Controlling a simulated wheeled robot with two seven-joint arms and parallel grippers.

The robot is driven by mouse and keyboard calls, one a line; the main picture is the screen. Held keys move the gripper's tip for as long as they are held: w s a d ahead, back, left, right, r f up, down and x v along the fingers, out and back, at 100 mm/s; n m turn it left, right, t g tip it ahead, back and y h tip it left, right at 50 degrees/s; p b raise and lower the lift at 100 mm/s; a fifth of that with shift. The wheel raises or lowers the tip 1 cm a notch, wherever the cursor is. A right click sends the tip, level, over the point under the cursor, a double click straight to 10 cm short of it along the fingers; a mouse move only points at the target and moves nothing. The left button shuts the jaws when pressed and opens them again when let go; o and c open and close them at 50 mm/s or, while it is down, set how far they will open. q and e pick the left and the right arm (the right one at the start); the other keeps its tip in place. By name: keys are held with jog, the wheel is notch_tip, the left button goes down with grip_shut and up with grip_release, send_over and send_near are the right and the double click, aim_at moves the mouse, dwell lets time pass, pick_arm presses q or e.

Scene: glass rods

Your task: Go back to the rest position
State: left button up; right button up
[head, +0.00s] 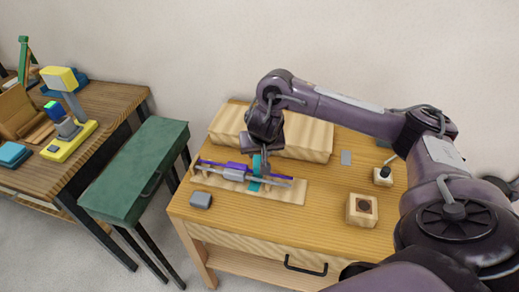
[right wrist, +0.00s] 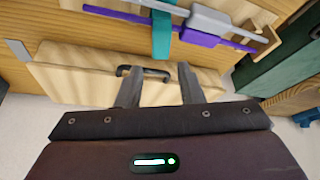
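My right gripper (head: 262,166) hangs over the front table, close to a wooden rack (head: 285,192) that holds a purple rod (head: 209,163) and a light grey rod (head: 272,182). The rods lie roughly parallel, with a purple block and a grey block (head: 234,174) on them. A teal piece (head: 254,185) crosses the rack beside the gripper. In the right wrist view my fingers (right wrist: 158,82) stand apart with nothing between them; the teal piece (right wrist: 162,36) is beyond their tips. The gripper partly hides the rack in the head view. My left gripper is not in view.
A long wooden box (head: 310,140) stands behind the rack. A small grey block (head: 200,200), a wooden cube with a dark hole (head: 361,210) and a small switch box (head: 383,175) stand on the table. A green bench (head: 135,165) and a cluttered table (head: 110,97) are at left.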

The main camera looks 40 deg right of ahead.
jog(key=shift+a+f, duration=0.1)
dwell(0.3)
jog(key=s+a+f+n+t+y, duration=0.1)
jog(key=s+a+n+t+y, duration=0.2)
jog(key=a, duration=0.9)
jog(key=s+a+n+t+y, duration=0.15)
jog(key=a+n, duration=0.35)
jog(key=a, duration=0.8)
jog(key=s+d+f+g+h, duration=0.1)
jog(key=s+d+f+g, duration=0.15)
jog(key=s+d, duration=0.45)
jog(key=s+d+f+g+h, duration=0.1)
jog(key=s+d+g, duration=0.25)
jog(key=s, duration=0.55)
notch_tip(320, 180, down, 30)
jog(key=b, duration=0.1)
jog(key=s+d+f+g, duration=0.1)
jog(key=s+d+f, duration=0.1)
jog(key=s+f, duration=0.8)
jog(key=s+d+f+g+b, duration=0.1)
jog(key=s+d+f, duration=0.1)
jog(key=s+f, duration=0.8)
jog(key=shift+s+d, duration=0.15)
jog(key=shift+s, duration=0.25)
